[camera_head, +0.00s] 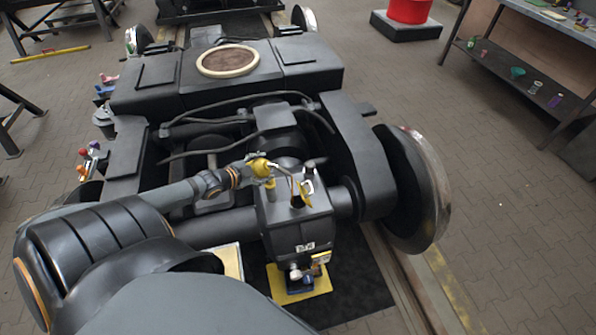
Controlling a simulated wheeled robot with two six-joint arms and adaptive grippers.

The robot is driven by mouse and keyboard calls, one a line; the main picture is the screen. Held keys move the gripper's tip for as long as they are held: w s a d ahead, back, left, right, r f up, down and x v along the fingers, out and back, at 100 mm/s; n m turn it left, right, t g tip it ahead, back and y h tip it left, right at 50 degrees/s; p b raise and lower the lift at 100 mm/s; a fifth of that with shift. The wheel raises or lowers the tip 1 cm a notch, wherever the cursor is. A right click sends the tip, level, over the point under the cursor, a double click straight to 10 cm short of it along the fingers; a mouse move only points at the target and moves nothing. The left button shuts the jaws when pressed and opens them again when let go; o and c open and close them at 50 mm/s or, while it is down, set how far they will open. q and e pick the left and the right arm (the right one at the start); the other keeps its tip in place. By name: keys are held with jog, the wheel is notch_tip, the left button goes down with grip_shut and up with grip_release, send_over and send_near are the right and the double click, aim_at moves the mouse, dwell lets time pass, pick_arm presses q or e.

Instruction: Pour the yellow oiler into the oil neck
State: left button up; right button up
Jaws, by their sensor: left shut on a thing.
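The yellow oiler (261,167) is at the end of my left arm, above the dark gearbox housing (298,234). My left gripper (251,170) is shut on it; its fingers are small and hard to make out. A thin spout appears to run from the oiler to the right, towards the housing's top. The oil neck (297,202) seems to be the dark opening on that top, with a small silver and yellow part beside it. Whether the spout tip is inside the neck or above it, I cannot tell. No oil flow is visible. My right gripper is not in view.
The bogie frame (324,140) with cables and a large wheel (413,190) surrounds the housing. A yellow tray (300,287) with small fittings lies below it. A workbench (530,70) and a red container (408,10) stand at the right. Paved floor there is clear.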

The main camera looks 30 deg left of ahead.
pick_arm(q)
jog(key=shift+w+d+f+m+g+y+p, duration=0.15)
jog(key=shift+d+f+m+g+y+p, duration=0.2)
jog(key=shift+f+m+g+y+p, duration=0.6)
dwell(6.8)
